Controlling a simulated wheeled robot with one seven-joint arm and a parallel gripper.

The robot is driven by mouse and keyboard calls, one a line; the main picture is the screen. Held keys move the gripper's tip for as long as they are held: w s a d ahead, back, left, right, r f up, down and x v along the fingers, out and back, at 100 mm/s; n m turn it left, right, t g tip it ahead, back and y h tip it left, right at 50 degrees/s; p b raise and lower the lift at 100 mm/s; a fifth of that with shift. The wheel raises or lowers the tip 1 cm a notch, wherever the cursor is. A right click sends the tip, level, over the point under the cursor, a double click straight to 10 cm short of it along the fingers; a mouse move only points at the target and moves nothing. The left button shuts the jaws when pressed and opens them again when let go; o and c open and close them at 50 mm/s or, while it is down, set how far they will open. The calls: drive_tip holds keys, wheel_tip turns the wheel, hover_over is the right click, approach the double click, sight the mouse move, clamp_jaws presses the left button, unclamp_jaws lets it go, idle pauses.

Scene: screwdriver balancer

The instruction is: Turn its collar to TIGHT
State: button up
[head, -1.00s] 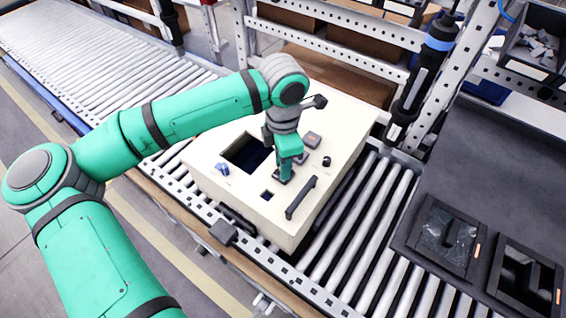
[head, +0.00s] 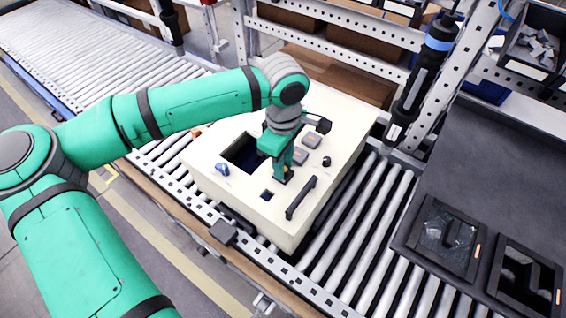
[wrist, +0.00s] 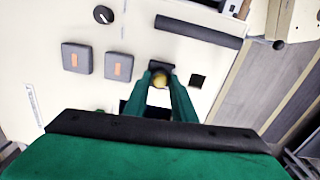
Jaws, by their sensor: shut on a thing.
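My gripper (head: 283,177) points down at the top of a cream box (head: 345,125). In the wrist view its two green fingers are shut on a small round brass-coloured piece (wrist: 160,79), with a black plate right behind it. The fingers hide part of the piece, and I cannot read any marking by it. A black upright tool with a blue ring (head: 438,42) hangs by the metal frame at the upper right, well away from my gripper. I cannot tell which part is the collar.
On the box top are a dark square opening (head: 243,152), a blue knob (head: 222,169), two grey buttons (wrist: 97,63), a black dial (wrist: 103,14) and a black bar handle (head: 301,198). Roller conveyors surround the box. Two black trays (head: 445,237) lie at the right.

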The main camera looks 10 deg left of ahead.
drive_tip(key=shift+d+m, duration=0.1)
drive_tip(key=shift+m, duration=0.4)
drive_tip(key=o, duration=1.1)
drive_tip(key=shift+r, duration=0.1)
wheel_tip(320, 180, up, 11)
drive_tip(key=shift+f, duration=0.15)
